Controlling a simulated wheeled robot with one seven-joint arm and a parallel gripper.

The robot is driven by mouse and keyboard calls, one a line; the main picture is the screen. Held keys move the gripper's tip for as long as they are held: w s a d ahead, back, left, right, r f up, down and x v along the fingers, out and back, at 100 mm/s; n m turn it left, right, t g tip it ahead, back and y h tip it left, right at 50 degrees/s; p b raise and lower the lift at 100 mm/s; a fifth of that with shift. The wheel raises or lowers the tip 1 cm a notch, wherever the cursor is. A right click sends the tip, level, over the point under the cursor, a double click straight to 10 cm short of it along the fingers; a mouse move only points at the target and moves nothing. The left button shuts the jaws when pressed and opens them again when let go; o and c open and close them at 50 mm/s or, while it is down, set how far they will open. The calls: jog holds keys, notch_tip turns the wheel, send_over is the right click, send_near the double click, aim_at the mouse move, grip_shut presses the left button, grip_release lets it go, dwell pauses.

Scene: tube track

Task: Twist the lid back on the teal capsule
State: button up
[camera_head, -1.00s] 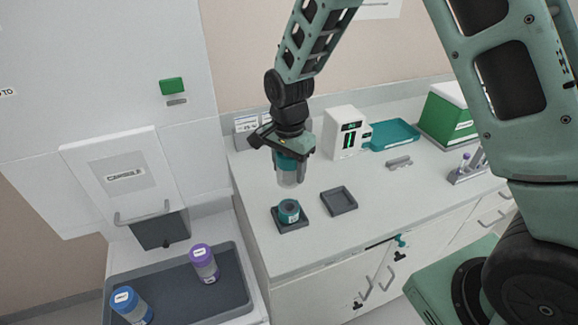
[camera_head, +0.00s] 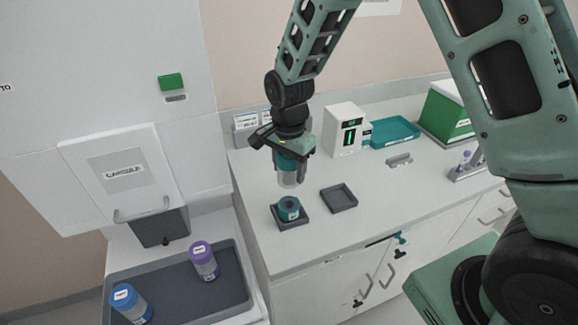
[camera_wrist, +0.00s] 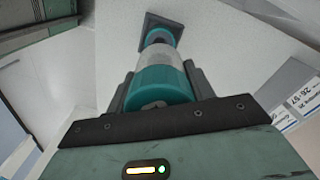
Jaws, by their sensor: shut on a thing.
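My gripper (camera_head: 291,172) is shut on the capsule's lid part (camera_head: 290,180), a clear cylinder with a teal cap. It hangs upright above the counter. In the wrist view the teal cap (camera_wrist: 161,85) sits between the fingers, with the clear wall beyond it. The teal capsule base (camera_head: 288,208) stands upright in a dark square holder (camera_head: 295,224), below the held part. The base also shows in the wrist view (camera_wrist: 159,36), in line past the clear wall. In the head view the held part looks apart from the base, with a small gap.
An empty dark square tray (camera_head: 339,199) lies right of the holder. A white device (camera_head: 345,130), a teal tray (camera_head: 394,132) and a green box (camera_head: 447,115) stand farther back. A blue-capped capsule (camera_head: 131,303) and a purple-capped capsule (camera_head: 204,261) stand in the lower left tray.

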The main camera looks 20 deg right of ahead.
jog(key=shift+f, duration=0.4)
jog(key=shift+f+b, duration=0.35)
jog(key=shift+b, duration=0.1)
jog(key=shift+f, duration=0.3)
jog(key=shift+f+b, duration=2)
jog(key=shift+f, duration=0.8)
jog(key=shift+f, duration=0.5)
dwell(0.5)
